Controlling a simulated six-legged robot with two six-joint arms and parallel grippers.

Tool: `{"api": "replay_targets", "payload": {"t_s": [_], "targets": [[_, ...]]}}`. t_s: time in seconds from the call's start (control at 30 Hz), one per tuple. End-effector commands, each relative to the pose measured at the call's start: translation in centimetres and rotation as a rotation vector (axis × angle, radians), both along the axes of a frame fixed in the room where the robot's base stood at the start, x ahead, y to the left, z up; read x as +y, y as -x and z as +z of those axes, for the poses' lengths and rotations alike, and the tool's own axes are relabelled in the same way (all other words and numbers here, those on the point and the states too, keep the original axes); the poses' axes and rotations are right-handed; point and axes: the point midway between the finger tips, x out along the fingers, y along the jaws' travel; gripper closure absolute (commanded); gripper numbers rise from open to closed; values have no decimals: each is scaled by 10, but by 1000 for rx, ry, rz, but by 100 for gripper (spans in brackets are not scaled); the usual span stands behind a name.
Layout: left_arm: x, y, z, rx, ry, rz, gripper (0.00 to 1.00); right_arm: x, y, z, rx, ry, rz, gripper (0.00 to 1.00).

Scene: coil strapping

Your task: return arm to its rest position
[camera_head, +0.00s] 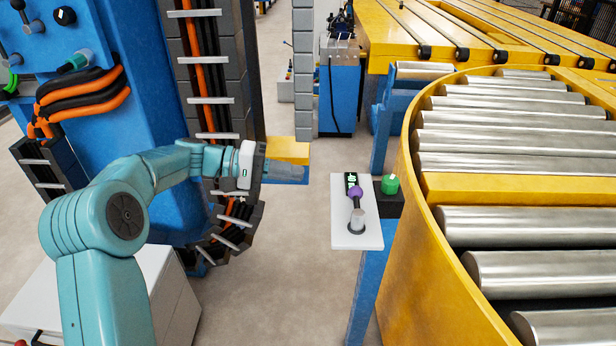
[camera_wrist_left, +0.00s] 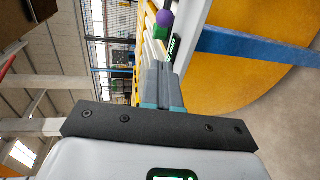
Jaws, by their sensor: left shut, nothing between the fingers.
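My left arm, teal, comes in from the left in the head view. Its gripper (camera_head: 285,172) points right, held in the air left of a white control panel (camera_head: 345,232). The gripper is shut and empty; its closed fingers (camera_wrist_left: 163,85) also show in the left wrist view. The panel carries a lever with a purple knob (camera_head: 355,193), and the purple knob (camera_wrist_left: 165,18) appears just beyond the fingertips in the wrist view. In the head view a gap separates the fingertips from the panel. My right gripper is not in view.
A green button (camera_head: 390,184) sits on a dark box beside the panel. A yellow roller conveyor (camera_head: 420,215) curves along the right. A blue machine (camera_head: 150,110) with orange cables stands behind my arm. Open floor (camera_head: 285,285) lies between arm and panel post.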

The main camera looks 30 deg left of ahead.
Motion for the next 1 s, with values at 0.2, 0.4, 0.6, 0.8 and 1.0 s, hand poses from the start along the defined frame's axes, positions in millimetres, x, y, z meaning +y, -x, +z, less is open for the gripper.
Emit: {"api": "replay_targets", "payload": {"t_s": [0.2, 0.4, 0.6, 0.8, 1.0], "targets": [[33, 6, 6, 0, -1, 2, 100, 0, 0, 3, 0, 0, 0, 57], [43, 9, 8, 1, 0, 0, 100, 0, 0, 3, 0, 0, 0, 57], [37, 6, -8, 54, -13, 10, 100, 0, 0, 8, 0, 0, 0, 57], [-16, 13, -123, 374, -183, 53, 100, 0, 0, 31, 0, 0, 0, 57], [-81, 98, -253, 622, -557, 3, 100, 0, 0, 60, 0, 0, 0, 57]]}}
